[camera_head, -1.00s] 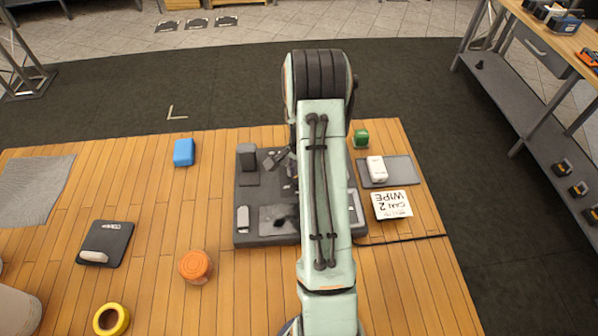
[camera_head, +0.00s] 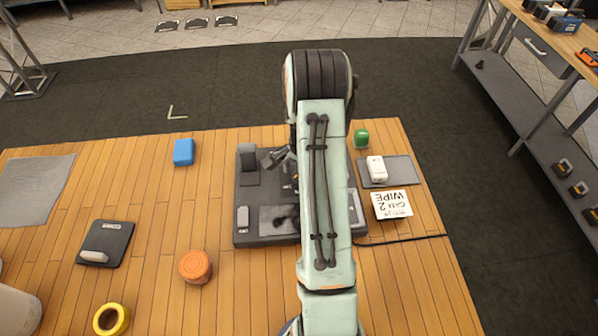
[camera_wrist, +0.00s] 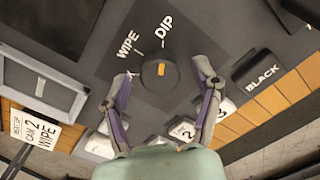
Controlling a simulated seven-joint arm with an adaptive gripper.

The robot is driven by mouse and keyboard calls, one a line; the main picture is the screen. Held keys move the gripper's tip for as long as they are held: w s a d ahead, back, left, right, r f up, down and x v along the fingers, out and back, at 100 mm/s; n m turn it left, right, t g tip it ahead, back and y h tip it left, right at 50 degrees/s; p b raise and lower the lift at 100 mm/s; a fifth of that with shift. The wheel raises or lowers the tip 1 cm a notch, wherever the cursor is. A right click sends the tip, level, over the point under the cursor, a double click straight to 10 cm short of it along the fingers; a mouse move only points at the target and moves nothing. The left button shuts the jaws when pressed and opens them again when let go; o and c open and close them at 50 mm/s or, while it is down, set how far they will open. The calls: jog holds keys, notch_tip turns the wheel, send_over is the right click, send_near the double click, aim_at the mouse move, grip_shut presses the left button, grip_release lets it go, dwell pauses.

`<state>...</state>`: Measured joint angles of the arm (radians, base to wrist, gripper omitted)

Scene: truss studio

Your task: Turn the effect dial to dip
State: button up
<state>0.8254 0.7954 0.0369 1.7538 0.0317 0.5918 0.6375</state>
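The effect dial (camera_wrist: 158,74) is a dark round knob with an orange mark, in the middle of the wrist view. White labels WIPE (camera_wrist: 128,43) and DIP (camera_wrist: 167,31) are printed beyond it, each with a short tick. The orange mark looks nearly upright in the picture; I cannot tell exactly which tick it faces. My gripper (camera_wrist: 163,70) is open, with one finger on each side of the dial and visible gaps. Its height above the panel is unclear. In the head view the dark console (camera_head: 265,240) sits under my arm, which hides the dial.
Numbered white buttons (camera_wrist: 182,129) lie near my fingers, and a key marked BLACK (camera_wrist: 258,72) is to the right. A "CAM 2 WIPE" card (camera_head: 391,205) and a grey mat (camera_head: 402,171) with a white device (camera_head: 377,169) stand right of the console. A blue block (camera_head: 184,152) is to the left.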

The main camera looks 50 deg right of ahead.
notch_tip(320, 180, up, 12)
dwell(0.5)
dwell(0.4)
